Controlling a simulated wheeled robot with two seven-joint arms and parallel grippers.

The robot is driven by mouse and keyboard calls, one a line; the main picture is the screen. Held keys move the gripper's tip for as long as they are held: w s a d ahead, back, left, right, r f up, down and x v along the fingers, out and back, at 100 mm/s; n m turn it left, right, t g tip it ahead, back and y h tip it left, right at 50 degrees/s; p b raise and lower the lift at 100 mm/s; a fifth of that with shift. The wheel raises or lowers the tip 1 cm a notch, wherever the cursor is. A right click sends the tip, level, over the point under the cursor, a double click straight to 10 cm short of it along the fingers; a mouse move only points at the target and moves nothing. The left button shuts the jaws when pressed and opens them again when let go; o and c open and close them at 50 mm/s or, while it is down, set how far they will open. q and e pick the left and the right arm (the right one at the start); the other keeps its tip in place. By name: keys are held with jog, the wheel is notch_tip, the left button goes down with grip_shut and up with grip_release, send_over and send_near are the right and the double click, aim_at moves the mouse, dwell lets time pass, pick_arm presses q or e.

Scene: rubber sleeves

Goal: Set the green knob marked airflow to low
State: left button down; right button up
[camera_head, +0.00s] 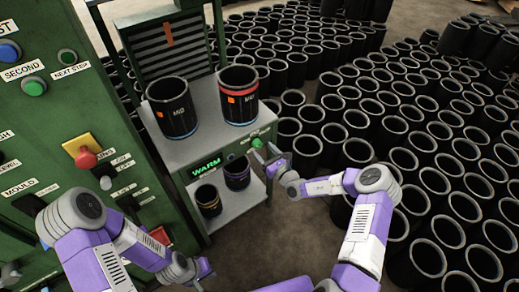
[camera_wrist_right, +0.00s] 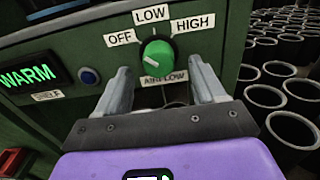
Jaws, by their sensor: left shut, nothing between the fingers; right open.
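The green airflow knob (camera_wrist_right: 157,57) is on a dark green panel in the right wrist view. OFF (camera_wrist_right: 121,39), LOW (camera_wrist_right: 151,14) and HIGH (camera_wrist_right: 193,22) labels surround it, with the AIRFLOW label (camera_wrist_right: 165,79) below. Its white mark is on the knob's left part, nearer the OFF side than LOW. My right gripper (camera_wrist_right: 160,65) is open, its fingers left and right of the knob with gaps showing. In the head view the knob (camera_head: 257,143) is just beyond my right gripper (camera_head: 271,157). My left gripper (camera_head: 203,270) is shut and empty, low in the picture.
The knob's cart (camera_head: 185,150) carries two large black sleeves on top and two smaller ones on its shelf. A green control cabinet (camera_head: 60,110) stands left; many black sleeves fill the right floor.

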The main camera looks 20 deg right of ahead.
aim_at(259, 147)
jog(key=shift+b+x, duration=0.4)
jog(key=shift+x, duration=1.15)
jog(key=shift+c, duration=0.4)
jog(key=c, duration=1)
